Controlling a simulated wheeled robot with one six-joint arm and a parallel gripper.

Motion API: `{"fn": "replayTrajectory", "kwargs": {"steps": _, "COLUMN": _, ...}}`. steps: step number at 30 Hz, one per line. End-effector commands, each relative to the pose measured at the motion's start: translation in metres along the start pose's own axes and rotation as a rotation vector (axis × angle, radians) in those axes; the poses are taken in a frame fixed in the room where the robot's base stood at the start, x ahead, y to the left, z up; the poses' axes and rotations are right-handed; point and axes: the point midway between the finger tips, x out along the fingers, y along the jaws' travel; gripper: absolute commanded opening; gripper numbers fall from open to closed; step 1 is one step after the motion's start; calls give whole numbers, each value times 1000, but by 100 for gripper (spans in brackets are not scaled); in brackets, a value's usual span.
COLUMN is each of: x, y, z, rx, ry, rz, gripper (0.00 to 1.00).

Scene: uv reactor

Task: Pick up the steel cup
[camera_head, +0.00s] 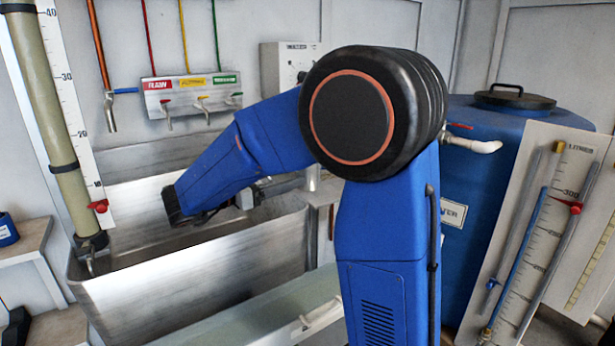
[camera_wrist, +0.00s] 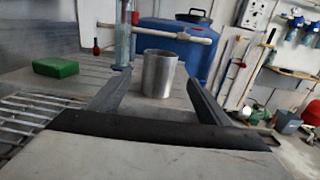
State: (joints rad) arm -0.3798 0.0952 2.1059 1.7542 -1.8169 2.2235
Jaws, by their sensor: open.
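The steel cup (camera_wrist: 158,76) is a plain grey metal cylinder standing upright on a grey surface in the wrist view. My gripper (camera_wrist: 157,70) is open, with one dark finger on each side of the cup in the picture. Clear gaps show between the cup and both fingers. I cannot tell whether the cup is between the fingertips or just beyond them. In the head view, a small metal cylinder (camera_head: 313,179), likely the cup, stands at the sink's far right end. My blue arm hides most of the gripper there.
A green block (camera_wrist: 56,67) and a metal rack (camera_wrist: 35,112) lie left of the cup in the wrist view. A clear upright tube (camera_wrist: 124,45) and a white pipe (camera_wrist: 172,32) stand close behind it. A blue tank (camera_head: 480,200) is at the right, a steel sink (camera_head: 180,285) below my arm.

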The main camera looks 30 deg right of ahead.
Motion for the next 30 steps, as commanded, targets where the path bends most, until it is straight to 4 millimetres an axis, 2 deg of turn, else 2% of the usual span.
{"fn": "replayTrajectory", "kwargs": {"steps": 1, "x": 10, "y": -1, "z": 0, "rx": 0, "ry": 1, "rz": -4, "gripper": 71}}
{"fn": "replayTrajectory", "kwargs": {"steps": 10, "x": 55, "y": -1, "z": 0, "rx": 1, "ry": 0, "rz": -3, "gripper": 71}}
{"fn": "replayTrajectory", "kwargs": {"steps": 15, "x": 70, "y": 0, "z": 0, "rx": 0, "ry": 1, "rz": -2, "gripper": 71}}
{"fn": "replayTrajectory", "kwargs": {"steps": 22, "x": 81, "y": 0, "z": -1, "rx": 0, "ry": 0, "rz": -1, "gripper": 71}}
{"fn": "replayTrajectory", "kwargs": {"steps": 30, "x": 114, "y": 2, "z": -4, "rx": 0, "ry": 1, "rz": -2, "gripper": 71}}
